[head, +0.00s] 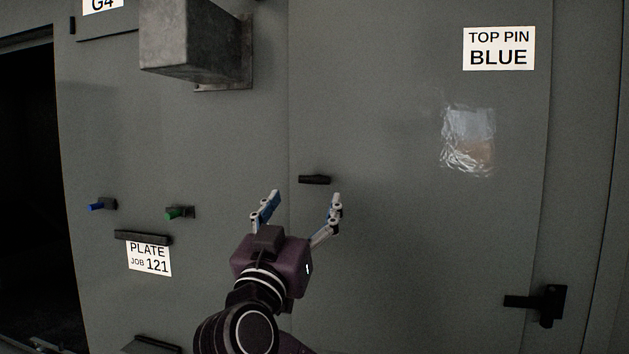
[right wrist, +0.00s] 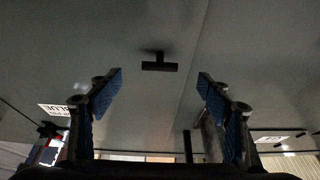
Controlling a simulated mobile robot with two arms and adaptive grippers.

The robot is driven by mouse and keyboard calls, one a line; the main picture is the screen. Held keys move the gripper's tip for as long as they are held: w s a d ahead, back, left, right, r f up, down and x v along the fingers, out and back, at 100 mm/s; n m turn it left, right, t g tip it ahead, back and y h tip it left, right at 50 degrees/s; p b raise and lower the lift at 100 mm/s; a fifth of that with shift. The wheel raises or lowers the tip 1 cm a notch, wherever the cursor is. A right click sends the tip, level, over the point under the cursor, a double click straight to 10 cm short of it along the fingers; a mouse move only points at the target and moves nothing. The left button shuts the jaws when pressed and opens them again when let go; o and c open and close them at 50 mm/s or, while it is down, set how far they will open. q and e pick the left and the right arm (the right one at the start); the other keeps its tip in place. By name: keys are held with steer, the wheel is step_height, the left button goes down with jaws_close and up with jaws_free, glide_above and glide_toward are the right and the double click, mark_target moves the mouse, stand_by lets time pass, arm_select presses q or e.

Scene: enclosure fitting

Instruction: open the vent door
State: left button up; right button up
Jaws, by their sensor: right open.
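A grey door panel (head: 400,250) fills the middle right of the head view, flush with the wall at the seam on its left; I cannot tell for sure that it is the vent door. A small black bar handle (head: 314,180) sits near its left edge. It also shows ahead in the right wrist view (right wrist: 159,66). My right gripper (head: 304,197) is open and empty, its blue-padded fingers spread either side of the handle's line. In the right wrist view the handle lies beyond the fingertips (right wrist: 160,76), apart from them. My left gripper is not in view.
A grey box bracket (head: 190,42) juts out at upper left. Blue (head: 102,204) and green (head: 180,212) pins stick out left, above a "PLATE JOB 121" label (head: 149,258). A black latch (head: 540,303) is at lower right, a "TOP PIN BLUE" label (head: 499,48) above.

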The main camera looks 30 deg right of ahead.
mark_target(313, 182)
steer(key=p+x, duration=0.4)
steer(key=x, duration=0.3)
steer(key=shift+r, duration=0.25)
steer(key=shift+w+d, duration=0.2)
steer(key=shift+d, duration=0.1)
